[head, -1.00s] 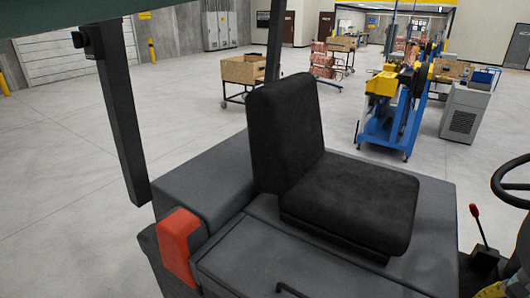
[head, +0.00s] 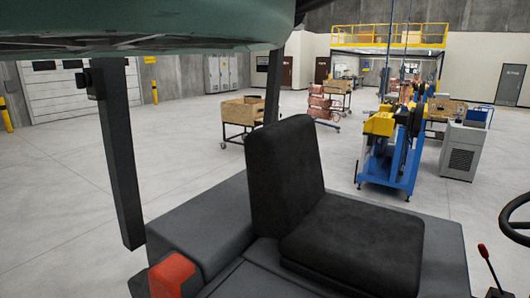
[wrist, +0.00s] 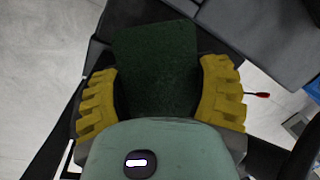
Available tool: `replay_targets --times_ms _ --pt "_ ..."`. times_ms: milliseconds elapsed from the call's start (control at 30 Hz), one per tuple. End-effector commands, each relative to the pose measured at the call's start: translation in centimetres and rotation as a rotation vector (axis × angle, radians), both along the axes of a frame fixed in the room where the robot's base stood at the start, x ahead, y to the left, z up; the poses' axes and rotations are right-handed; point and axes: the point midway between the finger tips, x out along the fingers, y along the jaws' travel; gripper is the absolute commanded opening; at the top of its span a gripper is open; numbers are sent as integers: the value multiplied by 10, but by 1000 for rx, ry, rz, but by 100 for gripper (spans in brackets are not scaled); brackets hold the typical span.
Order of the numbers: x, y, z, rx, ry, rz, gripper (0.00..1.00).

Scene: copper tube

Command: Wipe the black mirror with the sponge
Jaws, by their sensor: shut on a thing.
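In the wrist view my gripper (wrist: 158,85) has two ribbed yellow fingers, one on each side of a dark green flat sponge (wrist: 155,55). It is shut on the sponge, whose far end sticks out beyond the fingers. My gripper is not clearly visible in the head view. A black upright post (head: 120,150) stands at the left of the head view, with a small black fitting (head: 88,82) near its top. I cannot tell whether this fitting is the black mirror. No clear mirror face shows in either view.
A vehicle's black seat (head: 300,190) and dark grey body (head: 205,225) fill the near middle, with a red corner block (head: 172,275). A steering wheel (head: 515,215) and red-tipped lever (head: 482,250) are at the right. Bare floor (head: 60,190) lies left; a blue-yellow machine (head: 390,145) stands behind.

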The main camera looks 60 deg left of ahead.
Motion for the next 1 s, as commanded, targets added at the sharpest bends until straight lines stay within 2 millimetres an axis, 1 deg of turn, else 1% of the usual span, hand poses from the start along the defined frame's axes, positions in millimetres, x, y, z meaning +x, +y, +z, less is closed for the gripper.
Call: replay_targets --times_ms 100,200,300,567,733,867,967,1000 --pt "11 -19 10 -6 -49 -61 33" --pt "18 -30 16 -11 -84 -97 33" --pt "24 -40 23 -17 -117 -130 33" --pt "32 -56 34 -31 -169 -181 33" --pt "38 -74 45 -47 -223 -236 33" --pt "46 -102 64 -81 -310 -314 33" --pt "48 -131 84 -121 -394 -391 33" --pt "48 -143 94 -141 -434 -424 33"
